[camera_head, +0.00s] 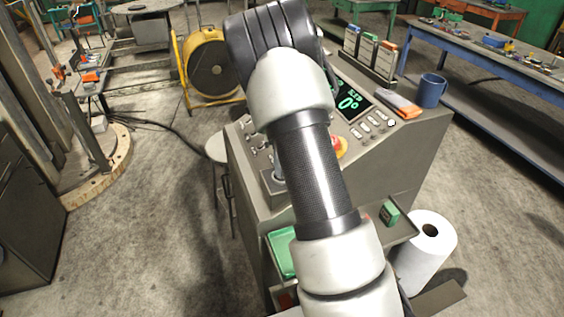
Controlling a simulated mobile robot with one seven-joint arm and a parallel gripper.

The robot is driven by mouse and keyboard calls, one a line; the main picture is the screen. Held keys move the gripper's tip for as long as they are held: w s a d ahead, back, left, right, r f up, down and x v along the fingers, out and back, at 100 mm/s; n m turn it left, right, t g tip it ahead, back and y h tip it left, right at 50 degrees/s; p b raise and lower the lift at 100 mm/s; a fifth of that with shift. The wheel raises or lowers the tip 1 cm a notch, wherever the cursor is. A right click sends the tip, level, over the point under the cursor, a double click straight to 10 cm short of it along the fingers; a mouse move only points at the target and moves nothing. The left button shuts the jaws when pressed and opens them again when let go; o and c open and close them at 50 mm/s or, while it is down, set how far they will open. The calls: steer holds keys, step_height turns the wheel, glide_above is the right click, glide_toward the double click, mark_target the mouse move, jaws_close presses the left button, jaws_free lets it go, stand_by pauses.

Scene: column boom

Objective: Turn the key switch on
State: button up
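A grey control console (375,165) stands in the middle of the view, largely covered by my arm. Its sloped top carries a display with green digits (348,103), a row of small switches (362,131) on the right, and small knobs or switches (250,140) on the left. A red and yellow button (340,147) shows just right of my arm. I cannot make out which fitting is the key switch; it may be hidden behind my arm. My gripper does not show; the arm runs from the bottom edge up over the console.
A blue mug (431,91) and an orange-grey item (398,104) sit on the console's right. A white paper roll (427,247) stands at lower right. A yellow drum fan (208,68) is behind left, a blue-framed bench (480,60) at right. Left floor is mostly clear.

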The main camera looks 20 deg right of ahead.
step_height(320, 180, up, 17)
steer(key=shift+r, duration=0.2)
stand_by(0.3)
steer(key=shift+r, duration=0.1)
